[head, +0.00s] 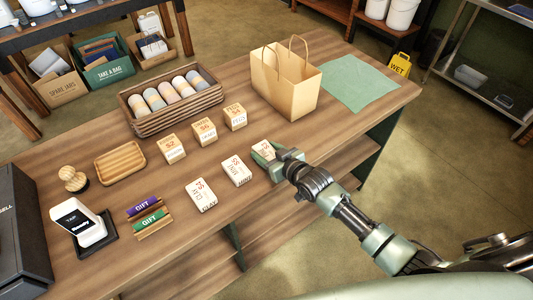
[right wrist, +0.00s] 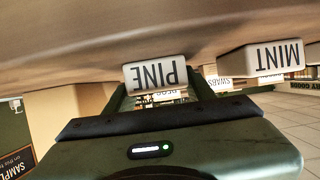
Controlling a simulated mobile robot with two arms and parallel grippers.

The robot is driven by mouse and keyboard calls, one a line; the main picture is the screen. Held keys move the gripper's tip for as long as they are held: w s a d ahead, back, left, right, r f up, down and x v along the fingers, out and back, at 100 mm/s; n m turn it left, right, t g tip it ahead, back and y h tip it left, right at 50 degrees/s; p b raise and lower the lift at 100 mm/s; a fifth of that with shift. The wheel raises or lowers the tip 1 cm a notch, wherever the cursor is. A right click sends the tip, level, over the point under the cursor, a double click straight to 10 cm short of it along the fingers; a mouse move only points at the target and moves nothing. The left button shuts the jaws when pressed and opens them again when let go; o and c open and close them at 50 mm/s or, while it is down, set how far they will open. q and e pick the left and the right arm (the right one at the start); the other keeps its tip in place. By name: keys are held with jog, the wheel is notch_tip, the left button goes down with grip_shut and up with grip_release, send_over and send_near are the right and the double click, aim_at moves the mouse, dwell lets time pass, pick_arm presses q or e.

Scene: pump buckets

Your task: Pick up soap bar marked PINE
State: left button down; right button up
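The soap bar marked PINE (right wrist: 156,76) shows upside down in the right wrist view, between the tips of my right gripper (right wrist: 158,90). In the head view this white soap bar (head: 262,147) is the rightmost of the front row on the wooden table, partly hidden by my right gripper (head: 274,157). The fingers are spread about the bar's width, one on each side; whether they press on it I cannot tell. The bar appears to rest on the table. My left gripper is not in view.
The bar marked MINT (head: 236,170) stands close beside it, then another soap bar (head: 201,195). A paper bag (head: 285,85) and green cloth (head: 346,82) are at the back right. A crate of rolls (head: 172,105) stands farther left.

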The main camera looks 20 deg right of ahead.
jog(key=c, duration=0.9)
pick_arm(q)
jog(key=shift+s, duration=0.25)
pick_arm(e)
jog(key=shift+c, duration=0.2)
jog(key=shift+r, duration=0.1)
